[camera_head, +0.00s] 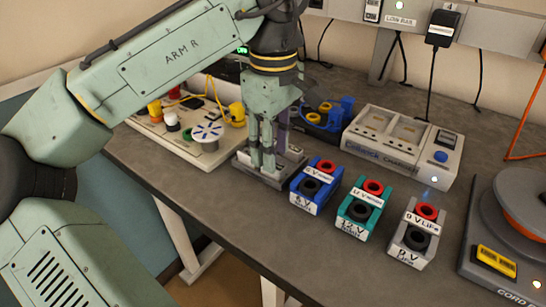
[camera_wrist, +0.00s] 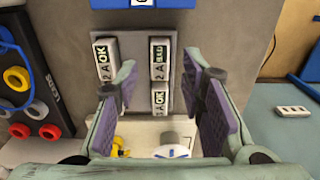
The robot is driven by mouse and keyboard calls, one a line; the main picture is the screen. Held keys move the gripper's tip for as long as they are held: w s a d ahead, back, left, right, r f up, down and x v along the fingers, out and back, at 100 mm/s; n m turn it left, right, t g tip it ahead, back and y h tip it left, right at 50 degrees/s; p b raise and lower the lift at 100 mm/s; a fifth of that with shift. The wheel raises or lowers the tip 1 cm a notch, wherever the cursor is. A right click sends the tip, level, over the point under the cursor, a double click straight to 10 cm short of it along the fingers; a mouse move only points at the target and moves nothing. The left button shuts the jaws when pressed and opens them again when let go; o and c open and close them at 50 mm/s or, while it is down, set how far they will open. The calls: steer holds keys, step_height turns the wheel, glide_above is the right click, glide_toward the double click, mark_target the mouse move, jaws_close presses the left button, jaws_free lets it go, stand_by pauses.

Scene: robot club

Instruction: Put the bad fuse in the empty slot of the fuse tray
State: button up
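The grey fuse tray (camera_wrist: 130,48) lies under my gripper (camera_wrist: 160,78) in the wrist view. A fuse marked OK (camera_wrist: 104,60) is at its left. A fuse whose small label seems to read BAD (camera_wrist: 159,58) is at the upper right, with another fuse (camera_wrist: 159,100) below it, its label partly unclear. My gripper's purple-padded fingers are spread on both sides of the right-hand fuses, with nothing between them. The left finger hides part of the tray's left side, so I cannot tell which slot is empty. In the head view my gripper (camera_head: 264,160) hangs low over the tray (camera_head: 247,169).
Blue (camera_head: 307,203), teal (camera_head: 347,224) and grey (camera_head: 402,243) terminal blocks stand right of the tray. A charger (camera_head: 390,163) is behind them and a cord reel (camera_head: 487,225) at far right. A board with plugs (camera_head: 160,130) is left.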

step_height(320, 180, up, 9)
steer(key=shift+r, duration=0.15)
steer(key=shift+w, duration=0.1)
